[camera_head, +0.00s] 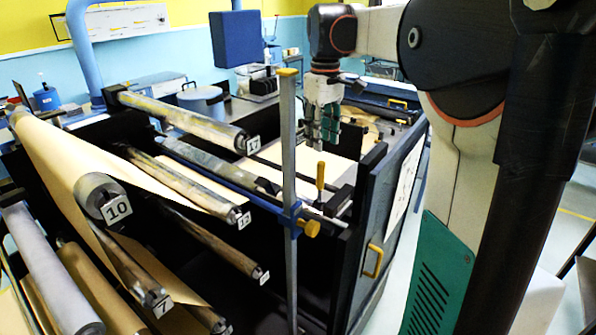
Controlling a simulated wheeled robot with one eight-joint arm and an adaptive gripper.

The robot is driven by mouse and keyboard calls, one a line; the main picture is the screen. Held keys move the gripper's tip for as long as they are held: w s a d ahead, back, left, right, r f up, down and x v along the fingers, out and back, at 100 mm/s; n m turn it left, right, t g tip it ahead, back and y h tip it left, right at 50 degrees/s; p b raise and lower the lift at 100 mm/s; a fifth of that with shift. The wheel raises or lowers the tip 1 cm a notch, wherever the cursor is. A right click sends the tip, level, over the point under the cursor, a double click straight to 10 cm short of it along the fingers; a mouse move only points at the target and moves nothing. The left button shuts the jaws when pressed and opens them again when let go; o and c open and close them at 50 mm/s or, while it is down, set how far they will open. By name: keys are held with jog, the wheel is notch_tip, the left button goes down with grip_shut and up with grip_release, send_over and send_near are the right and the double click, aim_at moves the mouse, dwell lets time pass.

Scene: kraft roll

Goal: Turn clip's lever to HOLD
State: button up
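A small upright lever with a yellow grip (320,176) stands near the top right edge of the dark roll machine. I take it for the clip's lever. Its base meets dark fittings (337,202) that look like the clip; I cannot read any HOLD marking. My gripper (322,142) points down above the lever, with a gap in the picture between its fingertips and the yellow grip. The fingers are small and seen at an angle, so their opening is unclear. I see nothing held in them.
A tall grey post (288,170) with a blue clamp and yellow knob (311,229) rises just left of the lever. Numbered rolls, including roll 10 (100,195) and roll 17 (185,121), fill the left. A dark panel with a yellow handle (373,261) stands at right.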

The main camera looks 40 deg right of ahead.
aim_at(320, 186)
notch_tip(320, 186, down, 14)
jog(key=shift+r, duration=0.15)
dwell(0.3)
grip_shut()
